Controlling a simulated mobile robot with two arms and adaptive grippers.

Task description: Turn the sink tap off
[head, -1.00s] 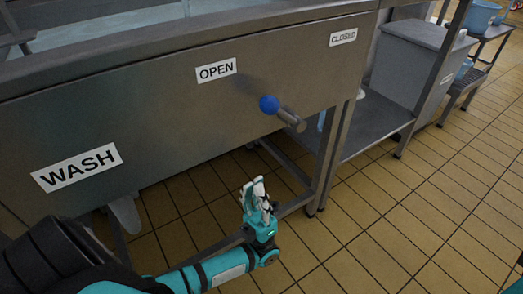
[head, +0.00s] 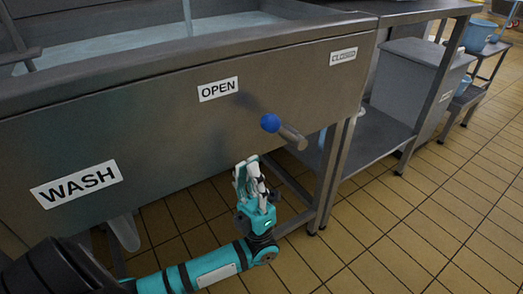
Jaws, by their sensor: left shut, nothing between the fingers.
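The sink (head: 150,125) is a steel basin with a WASH label (head: 77,184) on its front. A lever with a blue ball end (head: 270,123) and a steel stub (head: 292,138) sticks out of the front panel. An OPEN label (head: 218,89) is up and left of the lever, and a CLOSED label (head: 343,56) is up and right. A thin stream of water (head: 188,18) shows over the basin at the top. My left gripper (head: 248,167) is shut and empty, below and slightly left of the blue ball, apart from it. My right gripper is not in view.
A steel table with a lower shelf (head: 372,140) stands right of the sink, with a grey bin (head: 420,80) beyond. Blue buckets (head: 480,36) are at the far right. The tiled floor (head: 420,215) is clear at right. Sink legs stand near my left gripper.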

